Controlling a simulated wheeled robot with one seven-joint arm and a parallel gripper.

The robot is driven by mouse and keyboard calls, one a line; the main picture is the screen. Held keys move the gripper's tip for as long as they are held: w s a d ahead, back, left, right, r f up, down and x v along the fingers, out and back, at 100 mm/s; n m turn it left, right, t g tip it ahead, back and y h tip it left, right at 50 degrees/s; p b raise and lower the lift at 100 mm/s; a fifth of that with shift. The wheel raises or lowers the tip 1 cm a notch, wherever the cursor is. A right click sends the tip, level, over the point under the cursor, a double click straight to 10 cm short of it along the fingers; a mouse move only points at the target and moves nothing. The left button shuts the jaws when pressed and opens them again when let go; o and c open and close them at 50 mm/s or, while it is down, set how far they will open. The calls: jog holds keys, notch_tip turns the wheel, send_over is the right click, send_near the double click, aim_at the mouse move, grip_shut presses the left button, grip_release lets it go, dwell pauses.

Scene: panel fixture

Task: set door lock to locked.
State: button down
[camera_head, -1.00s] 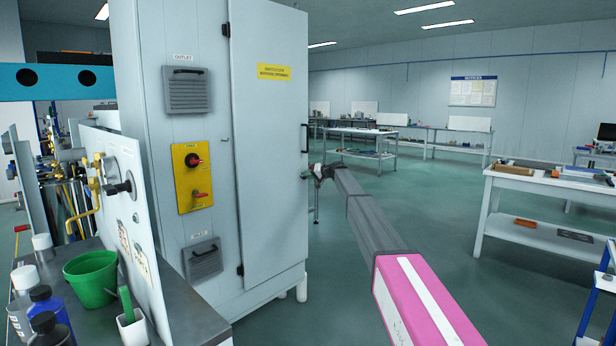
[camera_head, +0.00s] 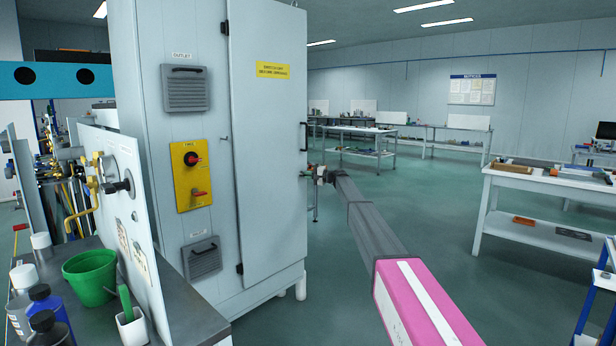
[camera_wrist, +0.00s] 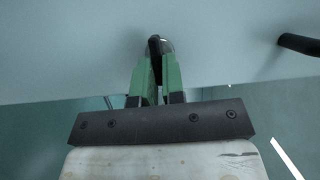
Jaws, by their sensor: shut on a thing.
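The grey cabinet door (camera_head: 268,150) is closed flat in its frame. Its lock (camera_wrist: 154,44) is a small dark lever on a round base, seen in the wrist view. My gripper (camera_wrist: 158,62) has its green fingers on either side of the lever and is shut on it. In the head view my gripper (camera_head: 312,173) is small, at the door's right edge below the handle, and the lock is too small there to read its setting.
A black door handle (camera_head: 304,137) sits above the lock and also shows in the wrist view (camera_wrist: 298,44). A yellow switch panel (camera_head: 190,176) is on the cabinet's left face. A workbench (camera_head: 545,185) stands at the right, with open floor between.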

jog(key=shift+a, duration=0.2)
dwell(0.4)
jog(key=c, duration=1.2)
grip_release()
jog(key=shift+d, duration=0.1)
jog(key=v, duration=1)
jog(key=shift+s+d, duration=0.1)
jog(key=shift+d, duration=0.15)
